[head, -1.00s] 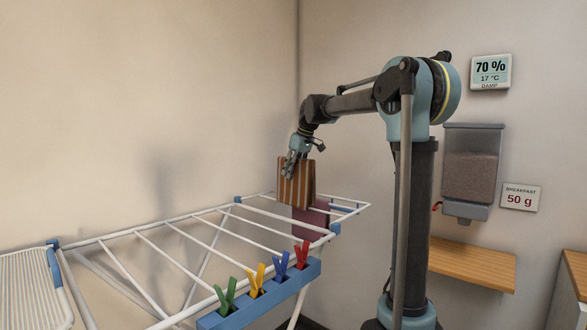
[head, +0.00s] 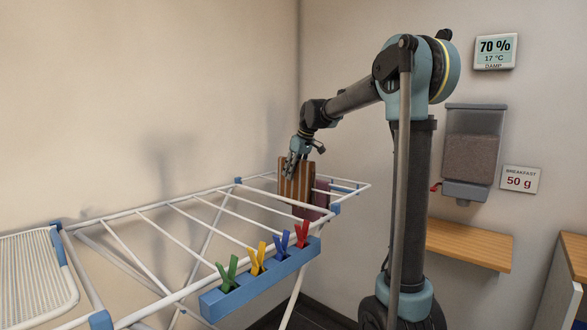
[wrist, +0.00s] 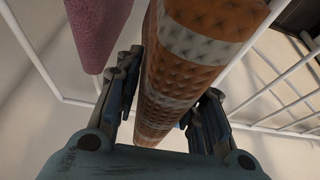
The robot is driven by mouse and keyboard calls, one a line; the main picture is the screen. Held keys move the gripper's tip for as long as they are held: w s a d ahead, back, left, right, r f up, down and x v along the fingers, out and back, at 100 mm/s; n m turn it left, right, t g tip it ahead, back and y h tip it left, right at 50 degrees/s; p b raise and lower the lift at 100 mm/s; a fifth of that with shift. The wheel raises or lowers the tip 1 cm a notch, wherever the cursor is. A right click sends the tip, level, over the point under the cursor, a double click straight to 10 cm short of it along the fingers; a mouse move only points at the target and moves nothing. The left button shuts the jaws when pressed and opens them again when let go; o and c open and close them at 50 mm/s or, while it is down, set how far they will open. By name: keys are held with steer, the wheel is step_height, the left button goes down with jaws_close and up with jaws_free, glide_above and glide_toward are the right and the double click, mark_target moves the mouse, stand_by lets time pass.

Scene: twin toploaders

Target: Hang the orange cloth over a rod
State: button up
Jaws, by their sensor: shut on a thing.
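The orange cloth (head: 294,180) has pale stripes and hangs folded from my gripper (head: 288,176) at the far end of the drying rack. In the wrist view, the cloth (wrist: 180,70) runs between the two fingers of my gripper (wrist: 170,92), which are shut on it. The white rods of the rack (head: 213,216) lie around and in front of it. The cloth's lower part is at about rod height in the head view; I cannot tell whether it touches a rod.
A mauve cloth (head: 322,194) hangs at the far end of the rack, close beside the orange one; it also shows in the wrist view (wrist: 97,30). A blue holder (head: 262,285) with several coloured pegs is on the near side. The middle rods are bare.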

mark_target(293, 193)
steer(key=shift+f, duration=4.75)
steer(key=o, duration=1.1)
steer(key=shift+o, duration=0.2)
